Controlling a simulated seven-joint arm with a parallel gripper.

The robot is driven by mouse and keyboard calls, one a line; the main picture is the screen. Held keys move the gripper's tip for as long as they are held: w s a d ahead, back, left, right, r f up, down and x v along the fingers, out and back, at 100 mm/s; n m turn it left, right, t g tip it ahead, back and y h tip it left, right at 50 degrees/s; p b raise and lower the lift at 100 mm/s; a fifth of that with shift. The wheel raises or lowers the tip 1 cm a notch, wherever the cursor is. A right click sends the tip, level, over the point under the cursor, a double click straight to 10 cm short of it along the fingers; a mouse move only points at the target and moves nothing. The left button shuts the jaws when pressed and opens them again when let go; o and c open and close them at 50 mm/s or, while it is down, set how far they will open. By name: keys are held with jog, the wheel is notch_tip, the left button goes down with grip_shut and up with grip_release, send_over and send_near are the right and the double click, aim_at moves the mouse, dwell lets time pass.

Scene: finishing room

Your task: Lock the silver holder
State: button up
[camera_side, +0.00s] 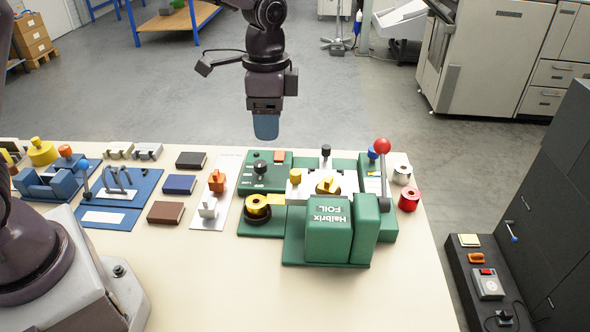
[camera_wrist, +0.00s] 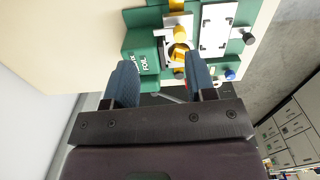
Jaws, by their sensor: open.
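The green foil machine (camera_side: 328,228) stands on the table, marked "Halbrix FOIL". Behind its front block is a pale silver holder-like part (camera_side: 338,187) with a gold piece (camera_side: 327,185) in it. In the wrist view this silver part (camera_wrist: 167,47) lies beyond the fingertips, beside the green block. A yellow knob (camera_side: 295,176) stands beside it. My gripper (camera_side: 265,135) hangs above and behind the machine, apart from it. In the wrist view my gripper (camera_wrist: 160,72) has its two blue fingers wide apart, with nothing between them. Whether the holder is locked cannot be told.
A lever with a red ball (camera_side: 382,146) rises at the machine's right. A red roll (camera_side: 409,200) and a silver roll (camera_side: 402,174) stand beside it. Orange (camera_side: 217,181) and pale grey (camera_side: 208,208) pieces stand on a white strip at left. The table's front is clear.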

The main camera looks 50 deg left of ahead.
aim_at(295, 171)
jog(key=w+m, duration=0.5)
jog(key=m, duration=0.1)
jog(key=f, duration=1.3)
jog(key=shift+w+d+f, duration=0.1)
jog(key=shift+d+f, duration=0.15)
jog(key=shift+d, duration=0.15)
jog(key=c, duration=0.9)
